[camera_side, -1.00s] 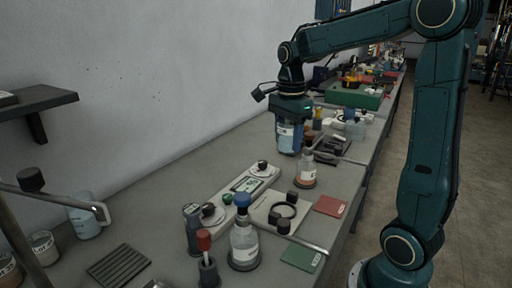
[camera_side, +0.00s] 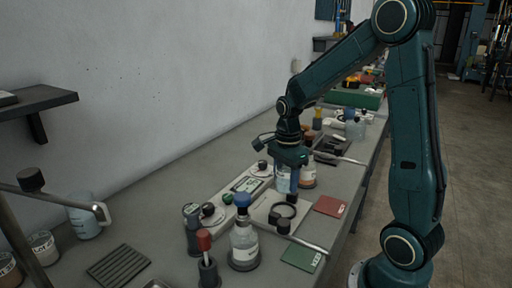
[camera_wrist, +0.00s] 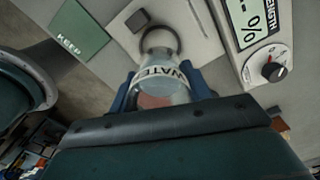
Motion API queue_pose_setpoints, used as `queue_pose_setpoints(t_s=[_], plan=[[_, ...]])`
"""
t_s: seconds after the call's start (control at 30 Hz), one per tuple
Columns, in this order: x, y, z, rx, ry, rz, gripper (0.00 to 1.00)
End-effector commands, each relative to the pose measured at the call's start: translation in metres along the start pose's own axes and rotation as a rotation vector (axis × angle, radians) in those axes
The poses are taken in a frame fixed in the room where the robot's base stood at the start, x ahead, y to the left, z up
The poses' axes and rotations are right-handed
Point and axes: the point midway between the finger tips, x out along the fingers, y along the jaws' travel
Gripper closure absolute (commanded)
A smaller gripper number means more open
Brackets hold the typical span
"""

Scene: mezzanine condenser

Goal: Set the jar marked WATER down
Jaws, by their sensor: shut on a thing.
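My gripper (camera_side: 290,172) is shut on the jar marked WATER (camera_side: 282,182), a clear jar with a white label. In the wrist view the jar (camera_wrist: 163,84) sits between two blue fingers, its label reading WATER. In that view a pale plate (camera_wrist: 188,18) with a dark ring (camera_wrist: 160,38) lies just beyond the jar. The same plate (camera_side: 262,208) is on the bench just in front of the jar in the side view. I cannot tell whether the jar's base is touching anything.
A meter panel (camera_side: 228,198) lies to the left. A blue-capped bottle (camera_side: 243,245), a red card (camera_side: 330,206) and a green KEEP card (camera_side: 301,257) are nearer.

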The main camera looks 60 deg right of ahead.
Motion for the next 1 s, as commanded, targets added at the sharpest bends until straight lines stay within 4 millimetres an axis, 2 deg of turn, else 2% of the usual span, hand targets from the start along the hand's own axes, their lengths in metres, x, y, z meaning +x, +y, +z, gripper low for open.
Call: queue_pose_setpoints(t_s=[0.03,0.2,0.57,1.0], plan=[[0.009,0.001,0.000,0.000,0.000,0.005,0.76],[0.029,0.000,0.000,0.000,0.000,0.003,0.76],[0.037,0.000,0.000,0.000,0.000,0.001,0.76],[0.076,0.000,0.000,0.000,0.000,0.001,0.76]])
